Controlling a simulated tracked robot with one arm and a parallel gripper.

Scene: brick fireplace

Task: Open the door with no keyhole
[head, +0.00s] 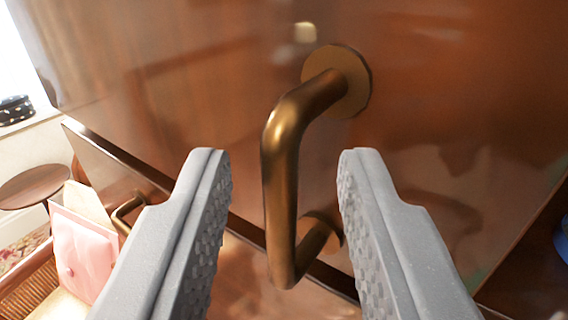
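A glossy reddish-brown wooden door (180,80) fills most of the head view and looks shut. A bronze bar handle (280,195) stands out from it on two mounts, the upper one on a round plate. I see no keyhole on the visible part of the door. My gripper (280,165) is open, with one grey padded finger on each side of the handle bar. Neither finger visibly touches the bar. The lower mount is partly hidden by the bar and the right finger.
Another wooden panel with a similar handle (127,212) is at the lower left. A dark patterned object (15,110) sits at the far left.

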